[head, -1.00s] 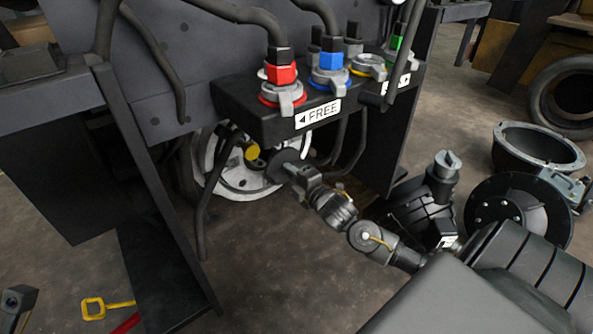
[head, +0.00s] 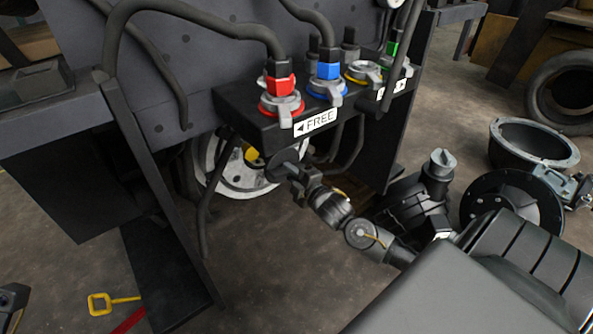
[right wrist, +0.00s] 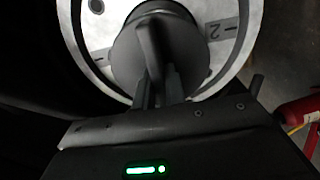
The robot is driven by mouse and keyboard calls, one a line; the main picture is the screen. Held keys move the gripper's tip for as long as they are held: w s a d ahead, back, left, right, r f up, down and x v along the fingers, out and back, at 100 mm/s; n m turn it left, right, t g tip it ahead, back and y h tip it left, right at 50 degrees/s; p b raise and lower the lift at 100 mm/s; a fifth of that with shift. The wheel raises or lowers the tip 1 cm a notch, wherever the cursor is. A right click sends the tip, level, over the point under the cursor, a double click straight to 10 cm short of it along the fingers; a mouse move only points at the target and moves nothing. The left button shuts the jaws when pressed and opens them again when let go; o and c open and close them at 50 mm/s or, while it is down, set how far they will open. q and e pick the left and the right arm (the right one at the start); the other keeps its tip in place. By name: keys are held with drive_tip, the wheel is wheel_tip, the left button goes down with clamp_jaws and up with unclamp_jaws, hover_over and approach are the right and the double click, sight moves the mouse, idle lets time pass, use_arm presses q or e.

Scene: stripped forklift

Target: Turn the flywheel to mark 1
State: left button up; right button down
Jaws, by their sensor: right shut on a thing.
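The flywheel (head: 238,178) is a pale grey wheel low under the black valve block, partly hidden by hoses. It fills the top of the right wrist view (right wrist: 95,25), where a mark "2" shows on a grey tab (right wrist: 216,31) right of the hub; the left tab's mark is unclear. A dark round hub disc (right wrist: 125,55) with a raised bar (right wrist: 150,40) sits at its centre. My right gripper (head: 292,172) is shut on this bar; its fingers show in the wrist view (right wrist: 153,85). A dark part at the head view's lower left edge may be my left gripper.
The black valve block (head: 260,120) above carries coloured hose couplings and a "FREE" arrow label. A yellow part (head: 252,155) shows beside the hub. Dark hoses hang in front of the wheel. A black housing (head: 405,205) stands right of my right arm.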

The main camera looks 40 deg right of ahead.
drive_tip(key=shift+w+r, duration=0.3)
drive_tip(key=shift+r, duration=0.05)
drive_tip(key=shift+m+p, duration=0.4)
drive_tip(key=shift+p, duration=0.15)
drive_tip(key=shift+a+m+p, duration=0.1)
drive_tip(key=shift+m+p, duration=0.6)
drive_tip(key=shift+p, duration=0.1)
drive_tip(key=shift+f+m, duration=0.1)
drive_tip(key=shift+m, duration=0.2)
